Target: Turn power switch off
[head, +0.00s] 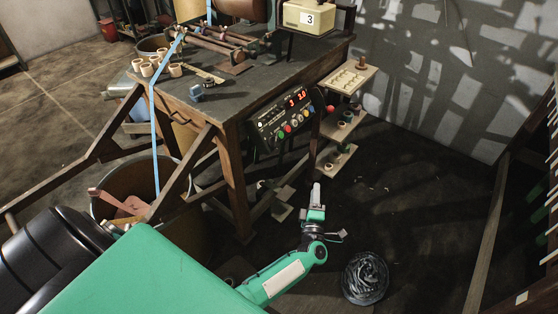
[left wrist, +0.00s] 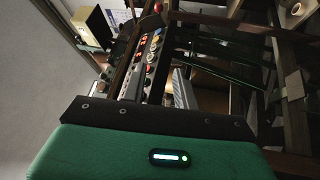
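The dark control panel (head: 284,119) hangs at the table's right end, with a lit red display (head: 297,98) and a row of coloured buttons and knobs. The panel also shows, tilted, in the left wrist view (left wrist: 148,62). I cannot tell which control is the power switch or how it is set. My left gripper (head: 316,190) points up, below and right of the panel and apart from it. My right gripper is out of view.
Stepped shelves (head: 345,124) with small parts stand right of the panel. A blue strap (head: 154,130) hangs at left over a bin (head: 104,211). The floor at right is mostly clear.

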